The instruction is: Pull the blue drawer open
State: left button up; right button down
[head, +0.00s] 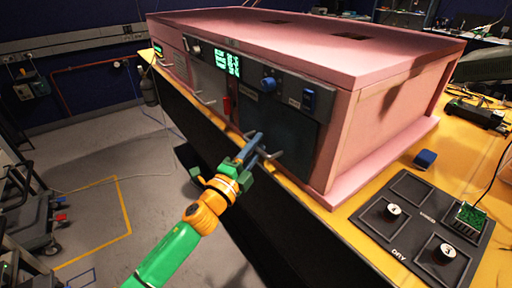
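The drawer's dark blue front (285,122) is set in the near face of the pink foam enclosure (320,70), below a row of controls. It appears closed, flush with the face. A grey bar handle (275,157) stands out from its lower part. My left gripper (258,143), on the green and orange arm, reaches up from below. Its blue-grey fingertips overlap the handle's left part in the head view. I cannot tell whether they touch or grip the handle. My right gripper is not in view.
The enclosure stands on a yellow bench (455,150). A dark mat (425,220) with two round pieces and a green circuit board (470,218) lies at right. Open grey floor lies left.

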pick_arm(q)
grip_shut()
dwell(1.2)
